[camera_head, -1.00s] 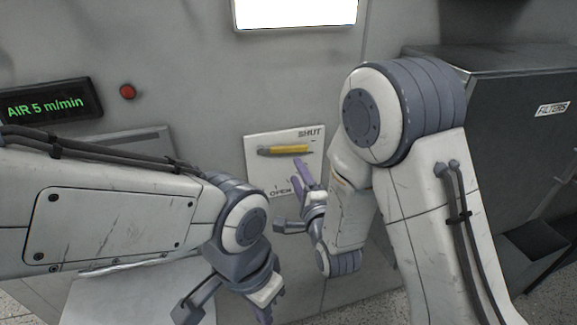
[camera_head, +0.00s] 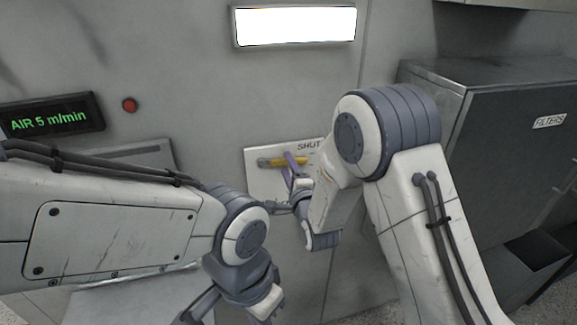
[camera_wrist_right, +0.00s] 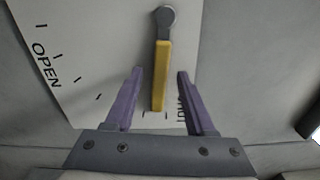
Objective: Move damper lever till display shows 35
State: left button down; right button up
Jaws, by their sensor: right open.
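The yellow damper lever (camera_head: 289,161) lies about level on a white plate (camera_head: 258,182), pointing toward SHUT. In the right wrist view the lever (camera_wrist_right: 160,75) hangs from a grey pivot, its free end between the two purple fingers. My right gripper (camera_wrist_right: 158,88) is open around the lever, with a gap on both sides; in the head view this gripper (camera_head: 289,173) is at the plate. The display (camera_head: 48,116) at the left reads "AIR 5 m/min" in green. My left gripper (camera_head: 230,308) is low in the head view, partly cut off; its fingertips do not show clearly.
A red button (camera_head: 129,105) sits on the wall right of the display. A lit white panel (camera_head: 295,26) is above the plate. A dark cabinet labelled FILTERS (camera_head: 500,125) stands at the right.

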grip_shut()
dwell(1.4)
